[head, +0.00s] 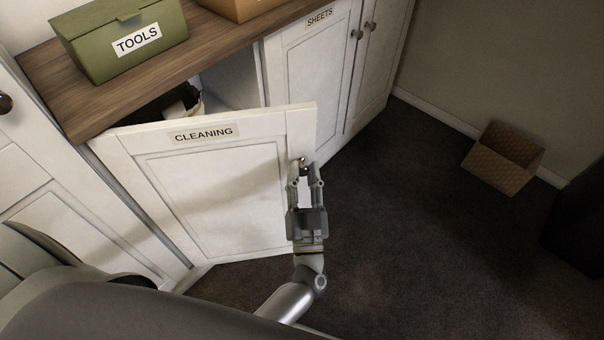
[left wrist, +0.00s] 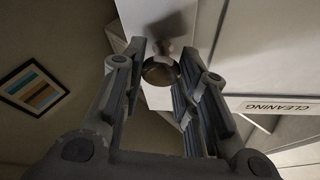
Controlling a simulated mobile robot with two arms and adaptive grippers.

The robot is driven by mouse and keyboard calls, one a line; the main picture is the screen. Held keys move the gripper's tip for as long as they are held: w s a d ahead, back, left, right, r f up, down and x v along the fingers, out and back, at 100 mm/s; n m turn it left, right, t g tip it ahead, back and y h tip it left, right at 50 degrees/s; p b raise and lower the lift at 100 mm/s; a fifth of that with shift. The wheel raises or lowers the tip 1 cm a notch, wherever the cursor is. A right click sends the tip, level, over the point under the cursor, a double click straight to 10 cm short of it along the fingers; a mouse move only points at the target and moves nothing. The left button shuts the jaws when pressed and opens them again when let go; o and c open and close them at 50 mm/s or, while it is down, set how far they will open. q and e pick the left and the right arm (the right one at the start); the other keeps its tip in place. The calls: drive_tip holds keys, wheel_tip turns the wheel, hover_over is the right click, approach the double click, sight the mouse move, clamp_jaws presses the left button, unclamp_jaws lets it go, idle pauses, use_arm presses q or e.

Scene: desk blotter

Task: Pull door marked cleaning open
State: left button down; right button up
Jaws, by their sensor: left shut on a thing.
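The white door marked CLEANING (head: 215,185) stands partly open, hinged at its left side, with its right edge swung out from the cabinet. Its label also shows in the left wrist view (left wrist: 276,106). My left gripper (head: 304,172) is at the door's upper right corner, shut on the round metal knob. The knob (left wrist: 160,70) sits between the two fingers in the left wrist view. Behind the door, the cabinet's inside shows partly, with a container (head: 190,104) partly hidden by the door's top edge. My right gripper is not in view.
A green TOOLS box (head: 122,38) and a brown box (head: 240,8) stand on the wooden countertop (head: 62,92). The SHEETS door (head: 308,70) beside the opening is shut. An open cardboard box (head: 502,158) lies by the wall. The dark carpet (head: 410,230) between is clear.

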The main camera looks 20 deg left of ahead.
use_arm(q)
drive_tip(key=c, duration=1.1)
unclamp_jaws()
drive_tip(key=v, duration=0.7)
drive_tip(key=shift+s, duration=0.25)
drive_tip(key=shift+f, duration=0.1)
drive_tip(key=shift+c, duration=0.3)
